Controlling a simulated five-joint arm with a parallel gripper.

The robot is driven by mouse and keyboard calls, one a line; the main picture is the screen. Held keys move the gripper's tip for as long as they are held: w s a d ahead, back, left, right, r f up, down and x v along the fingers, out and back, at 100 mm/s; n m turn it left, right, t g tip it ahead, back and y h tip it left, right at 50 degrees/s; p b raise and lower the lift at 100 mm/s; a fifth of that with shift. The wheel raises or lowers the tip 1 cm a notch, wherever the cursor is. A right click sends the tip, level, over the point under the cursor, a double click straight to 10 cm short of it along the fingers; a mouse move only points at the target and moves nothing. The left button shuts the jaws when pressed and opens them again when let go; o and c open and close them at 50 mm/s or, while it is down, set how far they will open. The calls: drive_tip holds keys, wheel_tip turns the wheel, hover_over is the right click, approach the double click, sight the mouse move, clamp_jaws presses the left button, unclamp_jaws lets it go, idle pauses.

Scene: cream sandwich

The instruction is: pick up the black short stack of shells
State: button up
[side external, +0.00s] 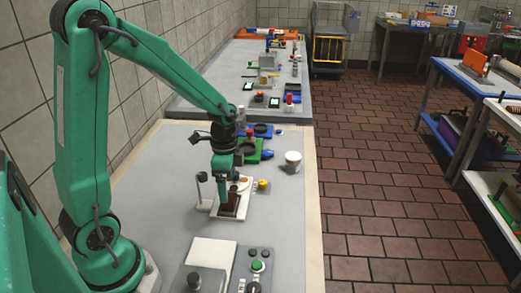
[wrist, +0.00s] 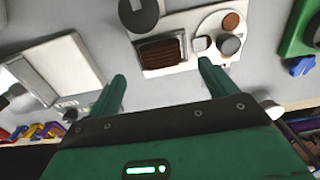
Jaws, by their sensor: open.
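A dark brown, ribbed short stack (wrist: 162,50), which looks like the stack of shells, lies in a dark-edged slot on a white station plate (wrist: 184,20). In the side view the plate (side external: 240,212) is under my gripper, and a brown block on it is partly hidden by the fingers. My gripper (wrist: 160,86) is open, with its two green fingers apart and nothing between them. In the wrist view the stack shows ahead of the fingertips, between their lines. In the side view my gripper (side external: 225,197) points down close beside the brown block.
A white disc (wrist: 212,27) beside the stack carries a brown round piece (wrist: 231,20) and a grey knob (wrist: 229,45). A dark round head (wrist: 138,12) stands by the slot. A white cup (side external: 293,162) and green fixture (side external: 248,150) stand behind. A white box (side external: 211,252) is in front.

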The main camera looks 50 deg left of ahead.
sight(229, 197)
drive_tip(key=shift+f, duration=0.2)
drive_tip(key=shift+f, duration=2.55)
drive_tip(key=c, duration=1.1)
drive_tip(key=shift+r, duration=0.1)
